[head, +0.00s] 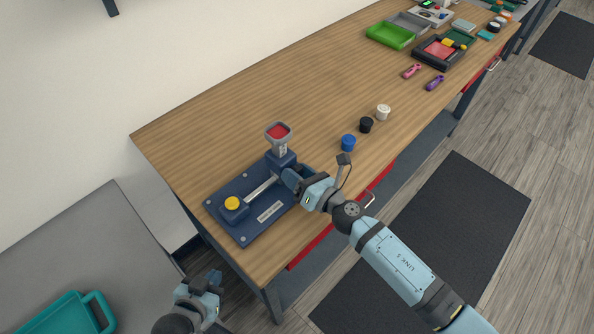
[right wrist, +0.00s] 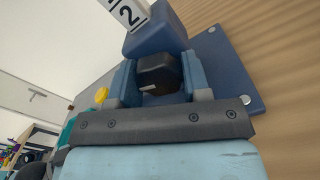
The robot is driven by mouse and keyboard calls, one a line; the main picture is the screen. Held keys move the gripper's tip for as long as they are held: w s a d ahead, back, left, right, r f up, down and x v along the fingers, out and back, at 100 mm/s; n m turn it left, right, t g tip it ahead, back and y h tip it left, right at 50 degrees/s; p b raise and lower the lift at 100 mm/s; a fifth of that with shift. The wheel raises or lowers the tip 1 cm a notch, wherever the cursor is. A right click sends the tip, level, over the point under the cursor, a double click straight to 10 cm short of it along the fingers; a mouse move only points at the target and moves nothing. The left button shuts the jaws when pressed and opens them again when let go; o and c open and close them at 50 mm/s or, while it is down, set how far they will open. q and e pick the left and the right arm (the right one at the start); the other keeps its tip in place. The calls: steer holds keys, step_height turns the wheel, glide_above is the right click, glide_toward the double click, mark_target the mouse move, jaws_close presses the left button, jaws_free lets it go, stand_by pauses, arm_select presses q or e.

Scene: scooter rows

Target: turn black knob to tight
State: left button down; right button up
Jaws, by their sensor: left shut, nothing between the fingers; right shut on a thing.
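A dark blue clamp fixture (head: 230,226) lies at the table's near-left corner, with a yellow knob (head: 232,203), a metal rod and a blue block (head: 281,160) on it. A post with a red square top (head: 278,131) rises from the block. My right gripper (head: 290,176) is at the block's right side. In the right wrist view its fingers are shut on the black knob (right wrist: 158,72), which sticks out of the block under a white "2" label (right wrist: 130,12). The knob is hidden in the head view. My left gripper (head: 208,281) is shut and empty, off the table at bottom left.
Blue (head: 348,142), black (head: 366,124) and white (head: 383,112) caps stand along the table's right edge. Pink (head: 412,71) and purple (head: 435,82) tools and a green tray (head: 390,36) lie farther back. A teal basket (head: 62,315) is at bottom left. The table's middle is clear.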

steer(key=m+p, duration=0.1)
steer(key=m, duration=0.2)
steer(key=shift+m, duration=0.4)
steer(key=m+p, duration=0.1)
steer(key=m, duration=0.2)
steer(key=shift+r+m, duration=0.1)
steer(key=shift+m, duration=0.2)
steer(key=m+p, duration=0.1)
steer(key=m, duration=0.2)
steer(key=shift+m, duration=0.3)
steer(key=shift+m+p, duration=0.8)
steer(key=shift+m, duration=1)
steer(key=shift+s, duration=0.1)
steer(key=o, duration=0.9)
